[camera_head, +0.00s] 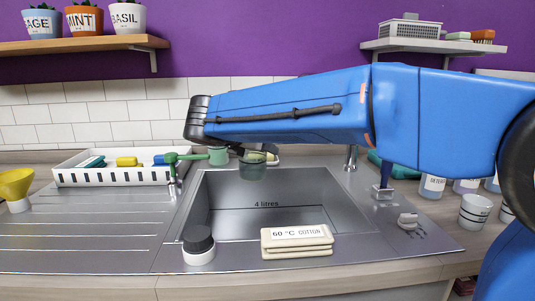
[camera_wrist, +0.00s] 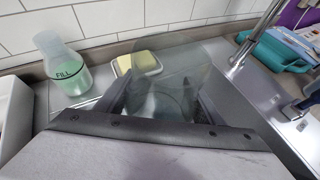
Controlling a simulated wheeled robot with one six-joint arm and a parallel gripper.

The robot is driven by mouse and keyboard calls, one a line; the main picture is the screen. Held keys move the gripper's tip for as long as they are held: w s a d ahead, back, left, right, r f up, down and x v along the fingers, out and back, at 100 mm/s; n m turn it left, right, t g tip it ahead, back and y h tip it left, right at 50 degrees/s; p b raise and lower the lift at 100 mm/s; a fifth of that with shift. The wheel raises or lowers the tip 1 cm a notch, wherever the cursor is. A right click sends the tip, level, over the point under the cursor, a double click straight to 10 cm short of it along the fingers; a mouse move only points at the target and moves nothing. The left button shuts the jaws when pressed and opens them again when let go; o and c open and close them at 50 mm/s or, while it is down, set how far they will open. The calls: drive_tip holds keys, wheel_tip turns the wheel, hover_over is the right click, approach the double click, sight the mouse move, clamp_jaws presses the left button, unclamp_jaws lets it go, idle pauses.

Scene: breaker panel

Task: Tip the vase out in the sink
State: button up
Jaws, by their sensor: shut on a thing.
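The vase is clear, faintly grey-green glass. In the wrist view the vase (camera_wrist: 178,72) stands between the two dark fingers of my gripper (camera_wrist: 160,100), which is shut on it. The steel sink (camera_head: 265,215) is an open basin marked "4 litres", in the middle of the counter.
A white rack (camera_head: 110,178) and ribbed drainboard (camera_head: 80,235) lie left of the sink. A "FILL" bottle (camera_wrist: 62,62) and a soap dish (camera_wrist: 138,64) stand behind. Folded cloths (camera_head: 297,241) and a dark-topped jar (camera_head: 198,245) sit on the front rim. A tap (camera_head: 350,158) stands back right.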

idle(0.3)
drive_tip(key=m+t, duration=0.3)
drive_tip(key=m, duration=0.1)
drive_tip(key=w+a+m+t, duration=0.1)
drive_tip(key=m+t, duration=0.2)
drive_tip(key=m, duration=0.1)
drive_tip(key=w+f+m+t+h, duration=0.1)
drive_tip(key=m+t, duration=0.2)
drive_tip(key=m, duration=0.1)
drive_tip(key=shift+w+a, duration=0.1)
drive_tip(key=shift+a, duration=0.2)
idle(1.0)
drive_tip(key=shift+s+d+r+m+h, duration=0.15)
drive_tip(key=shift+r+m+h, duration=0.25)
drive_tip(key=shift+m, duration=0.25)
drive_tip(key=shift+s+d+r+m+h, duration=0.15)
drive_tip(key=shift+r+m+h, duration=0.15)
drive_tip(key=shift+r+m, duration=0.25)
idle(4.0)
